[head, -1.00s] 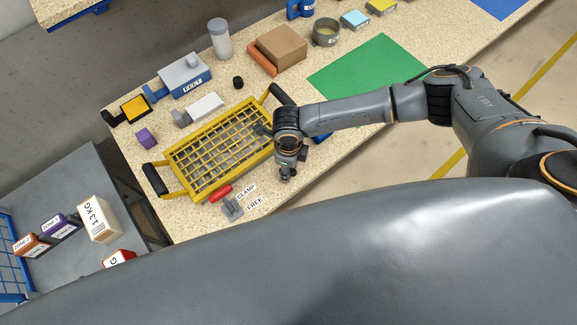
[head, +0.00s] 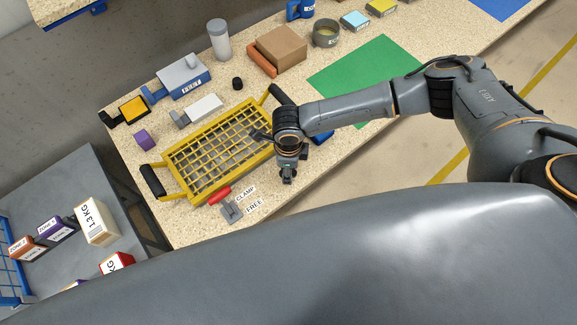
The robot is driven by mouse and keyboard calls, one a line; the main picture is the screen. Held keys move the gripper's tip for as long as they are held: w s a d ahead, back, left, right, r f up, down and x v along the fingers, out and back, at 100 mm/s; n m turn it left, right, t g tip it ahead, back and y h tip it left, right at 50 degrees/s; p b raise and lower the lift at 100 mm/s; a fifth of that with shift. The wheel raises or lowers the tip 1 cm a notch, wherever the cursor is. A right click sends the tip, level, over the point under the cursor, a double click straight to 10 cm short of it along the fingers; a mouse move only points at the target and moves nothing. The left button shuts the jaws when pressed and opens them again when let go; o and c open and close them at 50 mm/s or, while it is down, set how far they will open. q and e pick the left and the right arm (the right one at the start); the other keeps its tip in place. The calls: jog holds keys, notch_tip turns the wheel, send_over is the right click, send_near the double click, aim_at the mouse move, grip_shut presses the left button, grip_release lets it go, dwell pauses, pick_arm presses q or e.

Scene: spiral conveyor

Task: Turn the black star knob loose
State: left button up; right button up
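No black star knob can be made out for certain. A small black round piece (head: 237,84) stands on the speckled bench behind the yellow mesh tray; it is too small to tell its shape. My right gripper (head: 287,177) points down over the bench near the tray's right end, right of the CLAMP label. Its fingers are small and dark, so I cannot tell whether they are open or shut. What lies right under and behind the wrist is hidden. My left gripper is not in view.
The yellow mesh tray (head: 181,160) with black handles lies close by. A red-handled clamp (head: 219,196) sits at the front edge by the CLAMP and FREE labels. A blue object (head: 322,137) is partly behind my arm. A green mat (head: 365,70) is clear.

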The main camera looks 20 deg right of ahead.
jog(key=shift+o, duration=0.8)
jog(key=shift+r, duration=0.2)
notch_tip(320, 180, up, 12)
jog(key=shift+f, duration=0.2)
